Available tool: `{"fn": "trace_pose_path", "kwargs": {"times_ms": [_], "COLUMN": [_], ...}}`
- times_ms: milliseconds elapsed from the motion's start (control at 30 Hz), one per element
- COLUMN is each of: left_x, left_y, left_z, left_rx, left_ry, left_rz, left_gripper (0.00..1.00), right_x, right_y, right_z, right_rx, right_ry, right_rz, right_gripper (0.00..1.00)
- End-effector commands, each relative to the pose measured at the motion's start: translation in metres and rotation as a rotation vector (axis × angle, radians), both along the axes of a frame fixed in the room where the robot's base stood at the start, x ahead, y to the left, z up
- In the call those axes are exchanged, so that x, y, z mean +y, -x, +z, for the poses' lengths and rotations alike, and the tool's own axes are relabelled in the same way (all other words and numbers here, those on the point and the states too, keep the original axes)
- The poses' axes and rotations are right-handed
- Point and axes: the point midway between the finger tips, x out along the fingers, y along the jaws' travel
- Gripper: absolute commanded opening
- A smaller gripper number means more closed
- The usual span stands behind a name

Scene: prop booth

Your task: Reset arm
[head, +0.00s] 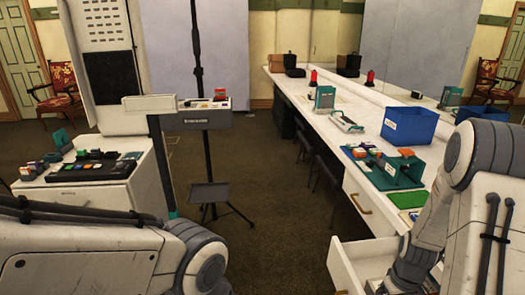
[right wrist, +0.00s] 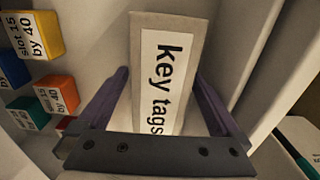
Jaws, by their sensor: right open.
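My right gripper (right wrist: 161,76) shows in the right wrist view with its two purple fingers spread apart. A beige piece with a white "key tags" label (right wrist: 165,75) shows between and beyond the fingers. I cannot tell whether they touch it, but they are not closed on it. In the head view my right arm reaches down at the right edge, towards an open white drawer (head: 345,268), and its gripper is not visible there. My left arm lies across the lower left of the head view, and its gripper is out of view.
Coloured blocks, including a yellow one (right wrist: 36,33) and an orange one (right wrist: 58,95), lie left of my right gripper. The long white counter (head: 318,105) holds a blue bin (head: 410,126) and a green stand (head: 398,172). Carpet (head: 270,190) lies open in the middle.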

Motion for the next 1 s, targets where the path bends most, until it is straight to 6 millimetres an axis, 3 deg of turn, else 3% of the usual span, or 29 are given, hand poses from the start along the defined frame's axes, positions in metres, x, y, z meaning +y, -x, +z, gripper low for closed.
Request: {"fn": "trace_pose_path", "kwargs": {"times_ms": [200,567,767,900,1000], "left_x": [0.000,0.000,0.000,0.000,0.000], "left_y": [0.000,0.000,0.000,0.000,0.000], "left_z": [0.005,0.004,0.001,-0.005,0.004], "left_rx": [-0.001,-0.001,-0.001,-0.001,0.000], "left_ry": [0.001,0.001,0.001,0.001,0.000], "left_rz": [0.000,0.000,0.000,0.000,0.000], "left_gripper": [1.00,1.00,1.00,1.00,1.00], "right_x": [0.000,0.000,0.001,0.001,0.000], "right_y": [0.001,0.001,0.002,0.002,-0.001], "right_z": [0.018,0.019,0.005,-0.019,0.008], "right_rx": [0.002,0.003,0.005,0.006,-0.003], "right_ry": [-0.001,-0.002,-0.003,-0.004,0.002], "right_rz": [0.000,0.000,0.000,0.000,0.000], "right_gripper": [1.00,1.00,1.00,1.00,1.00]}}
